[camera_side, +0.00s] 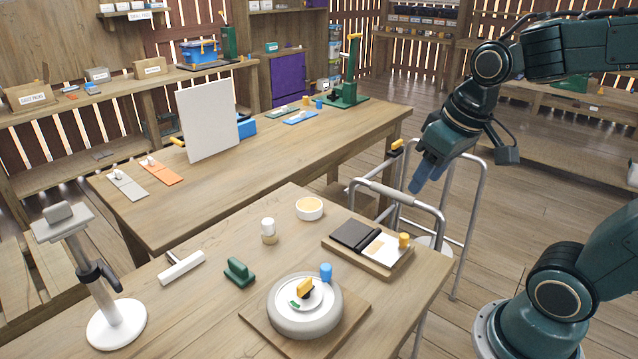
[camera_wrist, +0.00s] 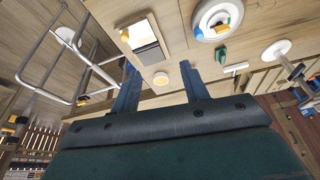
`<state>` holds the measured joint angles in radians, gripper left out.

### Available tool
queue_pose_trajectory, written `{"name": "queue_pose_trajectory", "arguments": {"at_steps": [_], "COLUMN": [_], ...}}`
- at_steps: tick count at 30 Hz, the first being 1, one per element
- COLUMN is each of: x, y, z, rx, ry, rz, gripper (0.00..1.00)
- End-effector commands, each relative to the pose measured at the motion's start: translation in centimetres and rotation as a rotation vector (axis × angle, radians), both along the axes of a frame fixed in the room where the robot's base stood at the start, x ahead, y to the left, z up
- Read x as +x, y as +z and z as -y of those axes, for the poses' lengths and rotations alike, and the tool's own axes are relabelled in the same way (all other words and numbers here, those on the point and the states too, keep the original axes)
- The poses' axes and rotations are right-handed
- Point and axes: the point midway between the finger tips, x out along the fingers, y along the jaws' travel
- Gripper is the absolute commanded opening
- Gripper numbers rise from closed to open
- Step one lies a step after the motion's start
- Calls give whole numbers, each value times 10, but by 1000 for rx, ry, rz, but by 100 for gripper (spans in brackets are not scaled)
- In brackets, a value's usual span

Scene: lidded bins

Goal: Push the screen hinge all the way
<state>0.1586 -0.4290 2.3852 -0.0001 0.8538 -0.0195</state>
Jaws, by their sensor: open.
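A white upright panel (camera_side: 207,120), which looks like a screen, stands on the back table with a blue block (camera_side: 246,128) behind its right edge. On the front table, a wooden tray (camera_side: 345,262) holds a dark flat panel (camera_side: 354,234) beside a white panel (camera_side: 383,247) with a yellow knob (camera_side: 404,240). I cannot tell which of these carries the hinge. The tray also shows in the wrist view (camera_wrist: 128,25). My gripper (camera_side: 418,188) is open and empty, in the air above and right of the tray. Its two fingers show apart in the wrist view (camera_wrist: 160,85).
A round grey turntable (camera_side: 300,322) with a blue peg stands on the front table. A round dish (camera_side: 309,208), a white cylinder (camera_side: 268,228) and a green block (camera_side: 239,271) are nearby. A metal walker frame (camera_side: 470,195) stands beside the tables below my gripper.

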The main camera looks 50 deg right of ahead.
Motion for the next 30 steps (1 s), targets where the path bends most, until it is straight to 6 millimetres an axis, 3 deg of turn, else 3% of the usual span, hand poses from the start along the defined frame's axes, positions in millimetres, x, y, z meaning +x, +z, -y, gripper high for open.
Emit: {"name": "queue_pose_trajectory", "arguments": {"at_steps": [15, 24, 30], "x": [54, 71, 73], "y": [-56, -101, -119], "z": [67, 110, 124], "rx": [88, 137, 155], "ry": [-359, -562, -631], "rz": [-176, -266, -295], "gripper": [45, 45, 45]}}
